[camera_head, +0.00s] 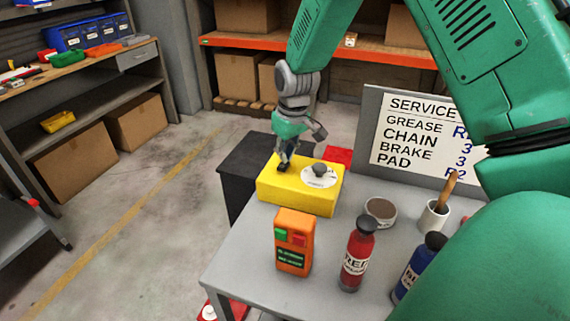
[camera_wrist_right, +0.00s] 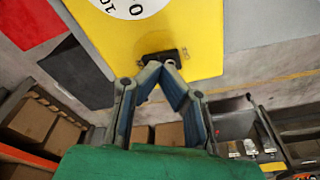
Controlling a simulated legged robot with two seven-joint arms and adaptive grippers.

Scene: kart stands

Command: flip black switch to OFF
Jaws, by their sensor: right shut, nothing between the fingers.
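A yellow box (camera_head: 298,199) with a white dial on top sits at the far left corner of the grey table. The black switch (camera_wrist_right: 163,57) is on its top face, beside the dial (camera_wrist_right: 130,5). Small marks flank the switch, too small to read. My right gripper (camera_head: 283,164) is shut and empty, pointing down onto the box at the switch. In the right wrist view its fingertips (camera_wrist_right: 161,66) meet at the switch's edge and seem to touch it, partly covering it. I cannot tell which way the switch is tipped. My left gripper is not in view.
An orange box with green and red buttons (camera_head: 294,242), a red bottle (camera_head: 356,258), a blue bottle (camera_head: 418,266), a round tin (camera_head: 380,211) and a white cup (camera_head: 433,218) stand nearby on the table (camera_head: 250,262). A service sign (camera_head: 415,135) stands behind.

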